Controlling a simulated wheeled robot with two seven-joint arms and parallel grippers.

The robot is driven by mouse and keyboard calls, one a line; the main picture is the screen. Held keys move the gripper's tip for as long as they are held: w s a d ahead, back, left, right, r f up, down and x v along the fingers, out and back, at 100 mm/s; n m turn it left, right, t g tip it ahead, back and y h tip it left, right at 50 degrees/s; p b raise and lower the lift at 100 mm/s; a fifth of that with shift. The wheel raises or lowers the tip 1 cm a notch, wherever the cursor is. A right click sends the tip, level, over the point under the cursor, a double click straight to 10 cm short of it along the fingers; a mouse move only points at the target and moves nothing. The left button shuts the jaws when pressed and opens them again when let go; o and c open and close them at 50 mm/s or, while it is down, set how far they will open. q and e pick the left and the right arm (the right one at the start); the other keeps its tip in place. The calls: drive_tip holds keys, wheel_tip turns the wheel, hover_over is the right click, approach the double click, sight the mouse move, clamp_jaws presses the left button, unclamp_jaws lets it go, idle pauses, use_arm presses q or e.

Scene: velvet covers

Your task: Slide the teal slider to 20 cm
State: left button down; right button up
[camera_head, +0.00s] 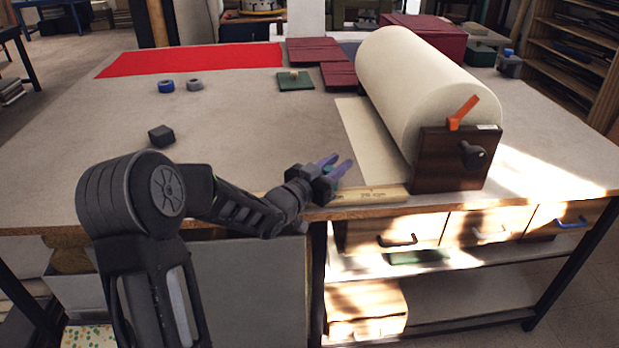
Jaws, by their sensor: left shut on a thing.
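A pale wooden ruler strip (375,194) lies along the front edge of the table, its markings too small to read. The small teal slider (328,170) shows between the purple fingers of my left gripper (338,166), at the left part of the visible strip. My left gripper is shut on the slider. My arm and gripper hide the strip's left portion and most of the slider. My right gripper is not in view.
A large cream roll (425,85) in a dark wooden stand (455,160) stands right of the gripper. Burgundy covers (315,52), a green pad (296,81), red cloth (190,60) and a dark block (161,135) lie on the table (250,130). The middle is clear.

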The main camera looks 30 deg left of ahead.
use_arm(q)
drive_tip(key=w+d+b, duration=0.3)
drive_tip(key=w+d, duration=0.1)
drive_tip(key=d, duration=0.1)
drive_tip(key=w+d+b, duration=0.2)
drive_tip(key=d, duration=0.1)
drive_tip(key=shift+w+d+f+b, duration=0.1)
drive_tip(key=shift+d+b, duration=0.05)
drive_tip(key=shift+b, duration=0.15)
drive_tip(key=shift+r, duration=0.2)
drive_tip(key=shift+d, duration=0.1)
drive_tip(key=c, duration=1.5)
unclamp_jaws()
drive_tip(key=shift+c, duration=0.2)
drive_tip(key=o, duration=0.3)
drive_tip(key=shift+w+d, duration=0.1)
drive_tip(key=shift+w, duration=0.05)
drive_tip(key=shift+o, duration=0.4)
drive_tip(key=shift+f, duration=0.1)
